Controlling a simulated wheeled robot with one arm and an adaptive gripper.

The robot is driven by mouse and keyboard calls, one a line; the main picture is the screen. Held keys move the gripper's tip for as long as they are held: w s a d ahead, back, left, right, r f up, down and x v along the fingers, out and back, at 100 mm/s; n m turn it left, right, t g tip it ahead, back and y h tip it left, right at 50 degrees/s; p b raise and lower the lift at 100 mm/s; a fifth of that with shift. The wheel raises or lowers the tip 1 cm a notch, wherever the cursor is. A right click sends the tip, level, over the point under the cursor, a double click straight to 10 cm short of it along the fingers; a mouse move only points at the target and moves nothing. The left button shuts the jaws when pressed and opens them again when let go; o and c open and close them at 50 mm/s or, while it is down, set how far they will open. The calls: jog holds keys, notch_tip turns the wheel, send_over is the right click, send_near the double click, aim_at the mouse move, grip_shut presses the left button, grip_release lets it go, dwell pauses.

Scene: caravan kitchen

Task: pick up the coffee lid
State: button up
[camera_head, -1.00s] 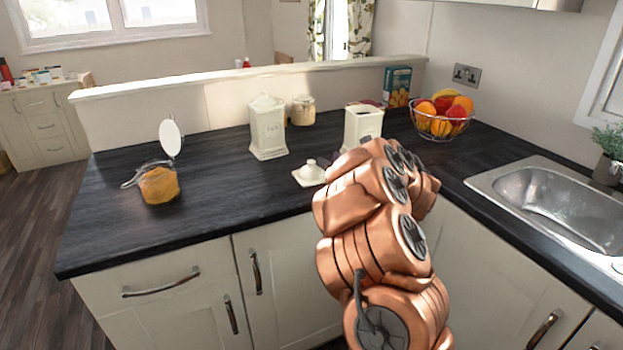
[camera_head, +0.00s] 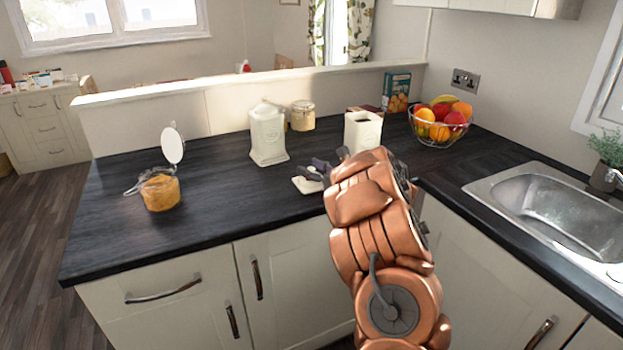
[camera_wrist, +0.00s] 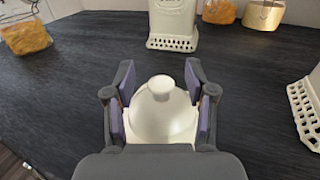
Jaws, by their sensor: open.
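The coffee lid (camera_head: 303,184) is a square cream lid with a domed middle and a round knob, lying on the dark worktop. In the wrist view the lid (camera_wrist: 162,112) sits between my open fingers, with its knob towards the camera. My gripper (camera_wrist: 160,95) has one finger on each side of the dome, and gaps show between the pads and the dome. In the head view my gripper (camera_head: 313,171) is at the lid and covers part of it. The open cream canister (camera_head: 362,131) stands behind and to the right of the lid.
A lidded cream canister (camera_head: 268,135) stands behind the lid. An open jar (camera_head: 160,192) with orange contents is at the left. A fruit bowl (camera_head: 440,126) and a sink (camera_head: 560,205) are at the right.

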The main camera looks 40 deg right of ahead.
jog(key=shift+w, duration=0.15)
jog(key=shift+c, duration=0.4)
grip_shut()
